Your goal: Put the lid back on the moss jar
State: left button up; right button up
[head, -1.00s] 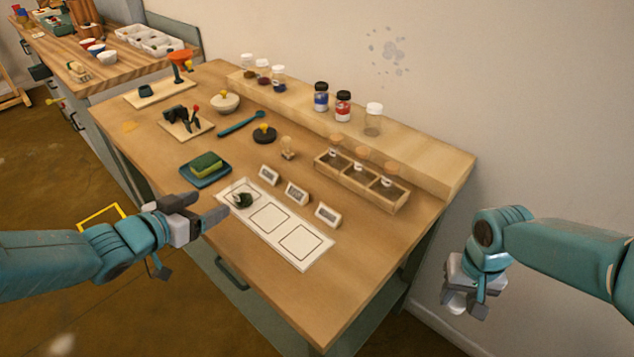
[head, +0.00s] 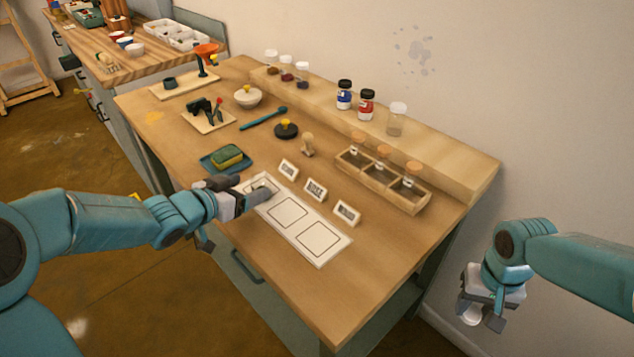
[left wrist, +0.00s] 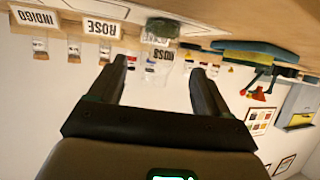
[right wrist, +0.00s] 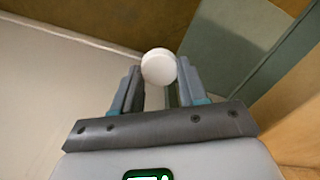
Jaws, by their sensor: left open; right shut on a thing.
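The moss jar (left wrist: 162,27) is a small clear jar with green inside. In the left wrist view, which is upside down, it is just beyond and between my left fingertips. In the head view it stands at the far-left square of the white card (head: 318,240), mostly hidden by my left gripper (head: 250,190). That gripper is open and low over the card. My right gripper (head: 482,303) is shut on a round white lid (right wrist: 159,67), held off the table's right side; the lid also shows in the head view (head: 469,315).
Name labels (head: 315,189) stand behind the card. A wooden rack (head: 382,180) holds corked vials. A green sponge (head: 227,156) lies on a blue tray left of the card. Bottles line the rear shelf (head: 440,150). The table's front right is clear.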

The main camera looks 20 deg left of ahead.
aim_at(254, 185)
pick_arm(q)
jog(key=x, duration=0.5)
jog(key=shift+d+f+b, duration=0.15)
jog(key=shift+f+b, duration=0.05)
jog(key=shift+b, duration=0.15)
pick_arm(e)
jog(key=shift+f, duration=0.45)
pick_arm(q)
jog(key=shift+r, duration=0.15)
pick_arm(e)
jog(key=shift+r, duration=0.1)
